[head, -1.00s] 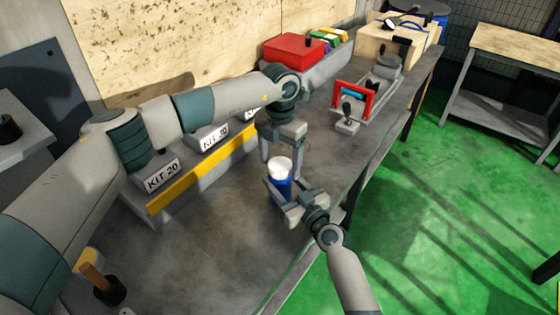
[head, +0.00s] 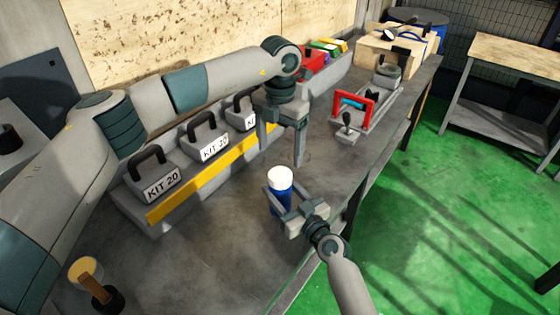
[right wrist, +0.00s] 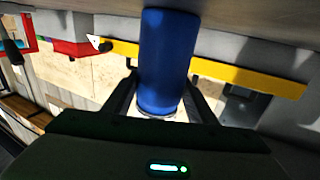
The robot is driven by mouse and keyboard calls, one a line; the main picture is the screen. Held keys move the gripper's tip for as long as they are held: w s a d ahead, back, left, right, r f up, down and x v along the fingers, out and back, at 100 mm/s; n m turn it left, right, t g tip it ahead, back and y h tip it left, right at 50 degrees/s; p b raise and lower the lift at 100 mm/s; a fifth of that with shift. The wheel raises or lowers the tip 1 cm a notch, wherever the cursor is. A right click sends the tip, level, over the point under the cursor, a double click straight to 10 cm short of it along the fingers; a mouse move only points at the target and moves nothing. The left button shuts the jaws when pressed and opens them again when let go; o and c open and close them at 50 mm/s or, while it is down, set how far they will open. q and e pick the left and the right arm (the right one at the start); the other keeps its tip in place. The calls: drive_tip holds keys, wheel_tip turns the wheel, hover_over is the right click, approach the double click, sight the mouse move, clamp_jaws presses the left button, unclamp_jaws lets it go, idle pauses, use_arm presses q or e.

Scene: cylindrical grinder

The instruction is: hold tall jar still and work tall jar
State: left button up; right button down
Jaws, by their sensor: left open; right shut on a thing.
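The tall jar (head: 280,204) stands upright on the bench, with a blue body and a white lid (head: 280,176). My right gripper (head: 280,203) is shut on the blue body from the front right. In the right wrist view the jar (right wrist: 165,60) is between the two fingers (right wrist: 163,98), and its lid end points down in the picture. My left gripper (head: 285,150) is open and empty, above and behind the lid, apart from it. One of its fingers shows clearly; the other is partly hidden.
Handled KIT weights (head: 160,183) stand on a grey rack with a yellow strip (head: 200,187) behind the jar. A red-framed fixture (head: 352,110) and bins (head: 330,50) are farther right. A wooden-handled tool (head: 88,273) is at front left. Bench around the jar is clear.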

use_arm(q)
drive_tip(key=shift+r, duration=1.85)
use_arm(e)
drive_tip(key=c, duration=0.7)
unclamp_jaws()
use_arm(q)
wheel_tip(320, 180, down, 3)
drive_tip(key=b, duration=0.3)
drive_tip(key=shift+f, duration=0.2)
drive_tip(key=shift+f+b, duration=0.1)
drive_tip(key=shift+b, duration=0.2)
use_arm(e)
drive_tip(key=v, duration=1.7)
drive_tip(key=shift+s, duration=0.2)
drive_tip(key=shift+d+f, duration=0.1)
